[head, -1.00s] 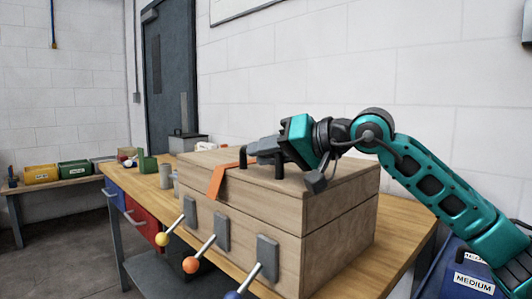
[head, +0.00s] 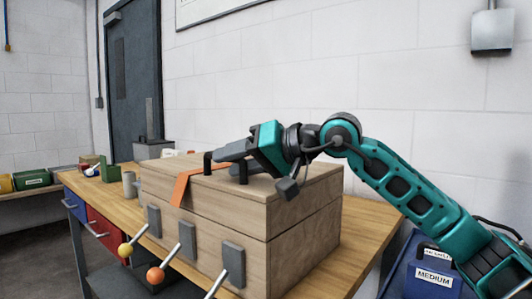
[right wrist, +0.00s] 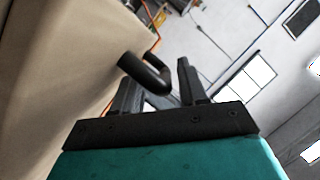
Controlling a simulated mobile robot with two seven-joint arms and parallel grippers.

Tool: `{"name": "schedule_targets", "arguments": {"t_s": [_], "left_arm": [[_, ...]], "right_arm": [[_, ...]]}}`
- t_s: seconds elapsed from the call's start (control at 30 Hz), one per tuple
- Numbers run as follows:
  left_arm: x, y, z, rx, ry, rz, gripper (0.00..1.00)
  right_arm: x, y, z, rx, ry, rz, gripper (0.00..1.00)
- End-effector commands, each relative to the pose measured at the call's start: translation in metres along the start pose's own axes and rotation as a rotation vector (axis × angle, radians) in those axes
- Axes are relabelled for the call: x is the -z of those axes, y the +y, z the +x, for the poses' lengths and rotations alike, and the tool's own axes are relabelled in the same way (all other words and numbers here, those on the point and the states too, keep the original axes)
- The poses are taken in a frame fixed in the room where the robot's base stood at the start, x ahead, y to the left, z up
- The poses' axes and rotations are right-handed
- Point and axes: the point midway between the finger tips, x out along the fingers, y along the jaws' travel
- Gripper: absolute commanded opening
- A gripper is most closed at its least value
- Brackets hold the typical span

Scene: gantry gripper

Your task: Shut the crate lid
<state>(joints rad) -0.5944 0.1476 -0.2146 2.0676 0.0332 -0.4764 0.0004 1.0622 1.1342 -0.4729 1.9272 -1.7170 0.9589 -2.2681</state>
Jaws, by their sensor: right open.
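The wooden crate (head: 300,245) stands on the workbench. Its lid (head: 290,190) lies level on top, with only a thin seam between lid and crate. A black bar handle (head: 243,174) stands on the lid, and it also shows in the right wrist view (right wrist: 150,75). My right gripper (head: 228,150) is open at the handle, just above the lid. In the right wrist view, the handle's bent end lies between or just in front of the two fingers (right wrist: 157,78); I cannot tell if they touch. My left gripper is out of view.
An orange strap (head: 186,182) lies across the lid and hangs over its front. Levers with a yellow knob (head: 125,250) and an orange knob (head: 156,275) stick out from the crate's front. A grey cup (head: 129,184) stands left of the crate. A blue bin (head: 425,265) is at the right.

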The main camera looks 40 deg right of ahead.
Motion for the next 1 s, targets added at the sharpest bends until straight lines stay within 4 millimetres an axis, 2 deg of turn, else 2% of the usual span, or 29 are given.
{"name": "schedule_targets", "arguments": {"t_s": [0.3, 0.5, 0.7, 1.0], "left_arm": [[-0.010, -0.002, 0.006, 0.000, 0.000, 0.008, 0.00], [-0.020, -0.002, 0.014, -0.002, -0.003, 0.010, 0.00], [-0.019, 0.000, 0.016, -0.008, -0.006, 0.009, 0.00], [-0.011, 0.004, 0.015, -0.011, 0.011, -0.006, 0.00]], "right_arm": [[-0.002, 0.001, -0.065, -0.002, 0.002, -0.005, 0.42], [-0.003, 0.001, -0.096, 0.000, 0.002, -0.003, 0.42], [-0.002, -0.002, -0.112, 0.005, 0.001, -0.004, 0.42], [-0.001, -0.003, -0.114, 0.007, 0.000, -0.004, 0.42]]}}
